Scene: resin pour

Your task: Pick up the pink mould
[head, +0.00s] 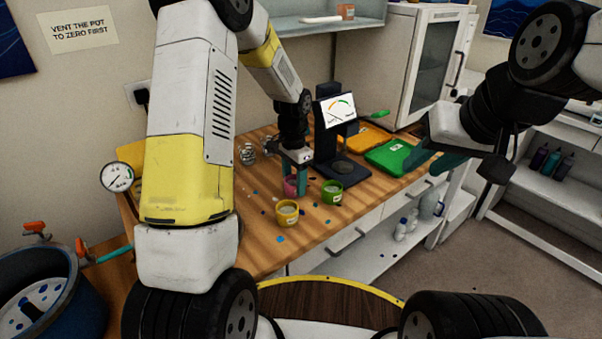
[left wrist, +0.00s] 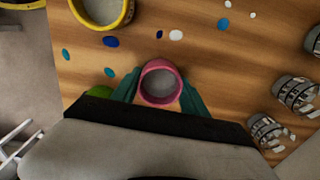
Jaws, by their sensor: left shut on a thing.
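The pink mould (head: 289,188) stands on the wooden bench, partly hidden by my left gripper (head: 296,180) in the head view. In the left wrist view the pink mould (left wrist: 160,83) sits between the teal fingers of my left gripper (left wrist: 159,92), with one finger on each side. The left gripper is shut on it. The mould looks upright, with a pale grey inside. Whether it touches the bench is hard to tell. My right gripper (head: 440,155) hangs at the right, in front of the bench's right end, apart from the mould; its finger gap is unclear.
A yellow mould (head: 287,213) and a green mould (head: 332,193) stand close by. Coloured chips dot the bench.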

